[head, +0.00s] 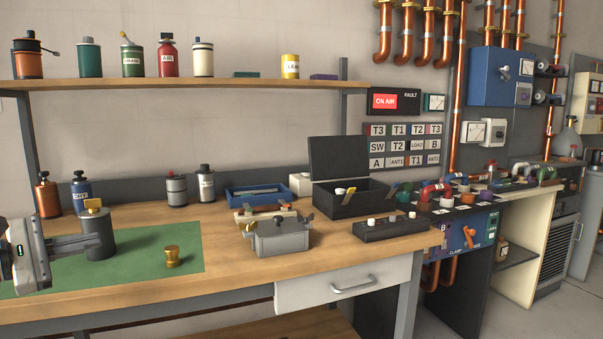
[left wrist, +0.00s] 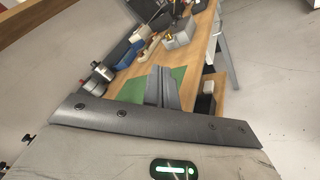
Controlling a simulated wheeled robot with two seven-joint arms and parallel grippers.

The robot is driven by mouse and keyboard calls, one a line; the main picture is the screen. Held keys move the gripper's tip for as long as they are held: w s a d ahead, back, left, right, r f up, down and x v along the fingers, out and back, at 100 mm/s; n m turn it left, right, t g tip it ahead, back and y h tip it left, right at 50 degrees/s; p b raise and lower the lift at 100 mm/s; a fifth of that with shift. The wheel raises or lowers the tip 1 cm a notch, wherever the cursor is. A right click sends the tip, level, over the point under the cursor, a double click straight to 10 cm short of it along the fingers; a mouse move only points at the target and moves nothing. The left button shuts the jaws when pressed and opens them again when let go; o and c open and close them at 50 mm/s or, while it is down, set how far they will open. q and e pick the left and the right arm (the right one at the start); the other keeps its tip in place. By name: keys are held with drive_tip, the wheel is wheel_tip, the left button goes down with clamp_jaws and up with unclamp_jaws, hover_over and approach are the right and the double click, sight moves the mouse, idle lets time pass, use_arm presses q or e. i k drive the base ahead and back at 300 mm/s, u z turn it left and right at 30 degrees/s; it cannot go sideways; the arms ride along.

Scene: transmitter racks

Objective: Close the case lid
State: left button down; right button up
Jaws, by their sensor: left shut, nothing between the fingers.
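The black case (head: 352,205) stands on the workbench right of the middle in the head view. Its lid (head: 339,158) is raised nearly upright at the back, so the case is open. Small items, one with a yellow part, show inside it. My left gripper (head: 84,243) is at the far left over the green mat, well away from the case. Its fingers are shut and empty; they also show shut in the left wrist view (left wrist: 161,85). In the head view a dark grey canister with a brass top (head: 98,236) is at the fingertips; contact cannot be told. My right gripper is not in view.
A grey metal box (head: 278,237) and a blue tray (head: 257,192) stand left of the case. A black block with knobs (head: 393,230) is in front of it. A brass knob (head: 172,256) sits on the green mat (head: 140,277). A shelf (head: 190,86) runs above the left part.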

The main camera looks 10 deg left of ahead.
sight(334, 157)
drive_tip(key=k, duration=1)
drive_tip(key=u, duration=0.05)
drive_tip(key=i, duration=2.6)
drive_tip(key=z, duration=0.7)
drive_tip(key=i, duration=0.45)
drive_tip(key=u, duration=0.05)
